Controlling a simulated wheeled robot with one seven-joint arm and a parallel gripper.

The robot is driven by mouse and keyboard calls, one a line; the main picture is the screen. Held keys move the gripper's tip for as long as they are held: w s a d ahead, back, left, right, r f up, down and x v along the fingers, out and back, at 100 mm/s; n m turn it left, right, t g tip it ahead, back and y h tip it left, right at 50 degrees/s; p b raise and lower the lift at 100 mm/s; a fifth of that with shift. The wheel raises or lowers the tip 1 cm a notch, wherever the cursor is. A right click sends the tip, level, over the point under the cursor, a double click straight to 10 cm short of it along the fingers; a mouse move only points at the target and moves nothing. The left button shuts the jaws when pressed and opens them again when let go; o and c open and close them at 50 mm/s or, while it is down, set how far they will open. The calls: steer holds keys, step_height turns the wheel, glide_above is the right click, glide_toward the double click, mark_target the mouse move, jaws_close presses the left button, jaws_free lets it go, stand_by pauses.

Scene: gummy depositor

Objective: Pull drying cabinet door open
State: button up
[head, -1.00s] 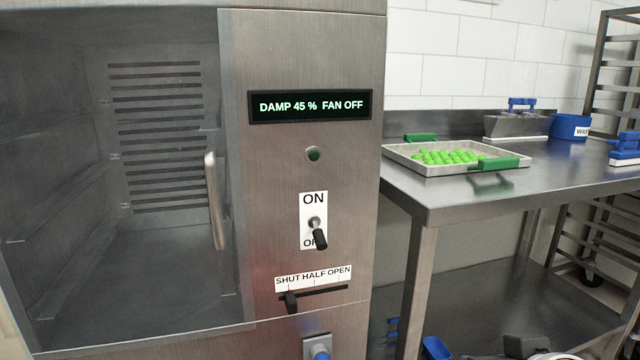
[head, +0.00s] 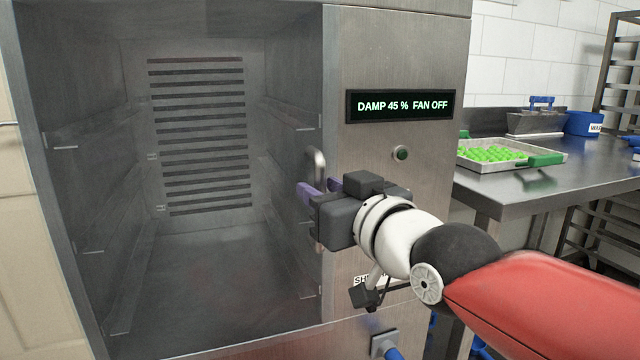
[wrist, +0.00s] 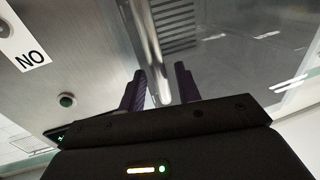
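The drying cabinet's glass door (head: 200,250) appears shut across the dark, empty-looking interior. Its upright metal handle (head: 319,158) is at the door's right edge, partly hidden behind my gripper. My gripper (head: 318,190) has its purple fingers spread at the handle. In the wrist view, the handle (wrist: 152,42) runs down toward the gap between the two open fingers (wrist: 161,86), with a finger on each side of its lower end. The fingers are not closed on it, and I cannot tell whether either touches it.
The control panel (head: 385,50) beside the door reads DAMP 45 %, FAN OFF. A green button (head: 401,153) sits below the display, near my wrist. A steel table (head: 500,187) with a tray (head: 520,164) of green gummies stands to the right.

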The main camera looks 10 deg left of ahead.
steer(key=shift+w+a, duration=0.5)
steer(key=shift+w, duration=0.05)
jaws_close()
steer(key=shift+s+d, duration=0.1)
steer(key=shift+s, duration=0.05)
